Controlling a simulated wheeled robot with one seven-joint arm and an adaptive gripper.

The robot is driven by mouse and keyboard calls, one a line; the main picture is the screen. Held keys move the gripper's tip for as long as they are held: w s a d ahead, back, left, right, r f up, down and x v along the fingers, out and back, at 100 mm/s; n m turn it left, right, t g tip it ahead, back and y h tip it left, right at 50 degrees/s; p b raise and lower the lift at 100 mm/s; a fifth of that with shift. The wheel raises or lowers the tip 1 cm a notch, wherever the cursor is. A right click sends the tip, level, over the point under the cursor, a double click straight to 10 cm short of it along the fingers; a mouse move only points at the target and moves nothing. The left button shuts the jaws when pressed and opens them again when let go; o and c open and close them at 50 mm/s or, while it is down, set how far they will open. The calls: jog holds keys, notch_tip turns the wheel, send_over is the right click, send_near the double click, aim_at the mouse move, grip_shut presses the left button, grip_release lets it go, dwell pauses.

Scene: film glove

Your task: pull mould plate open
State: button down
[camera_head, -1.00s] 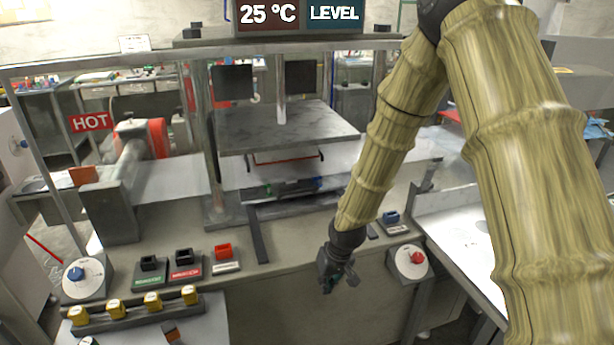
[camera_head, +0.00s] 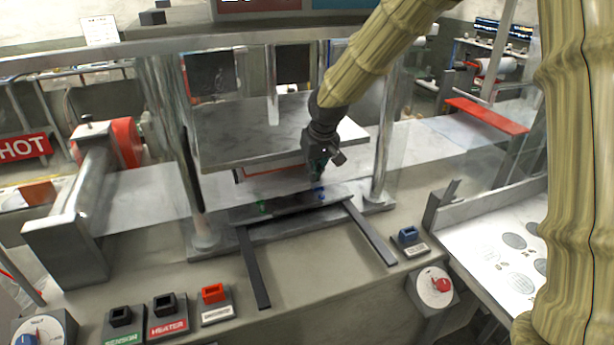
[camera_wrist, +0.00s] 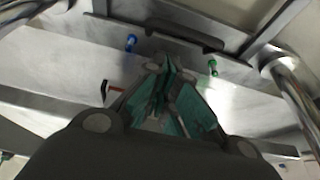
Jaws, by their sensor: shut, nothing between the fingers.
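The mould plate (camera_head: 285,206) is a dark grey flat plate low in the press, between the two front posts. A green peg (camera_head: 263,207) stands near its left end and a blue peg (camera_head: 319,194) near its right. Two dark rails (camera_head: 254,268) run forward from it over the bench. My gripper (camera_head: 317,176) is just above the plate, close to the blue peg. In the wrist view its teal-padded fingers (camera_wrist: 168,104) are shut and empty, between the blue peg (camera_wrist: 131,43) and the green peg (camera_wrist: 213,67). A dark handle-like bar (camera_wrist: 185,35) lies beyond the fingertips.
The upper press slab (camera_head: 260,135) hangs over the plate, close to my gripper. Steel posts (camera_head: 381,140) stand at both sides. Coloured switches (camera_head: 213,293) and a red-knobbed dial (camera_head: 437,287) line the bench front. The bench between the rails is clear.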

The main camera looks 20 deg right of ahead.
jog(key=p+x, duration=0.2)
jog(key=x, duration=0.7)
jog(key=shift+f, duration=0.2)
jog(key=shift+f, duration=0.1)
dwell(0.3)
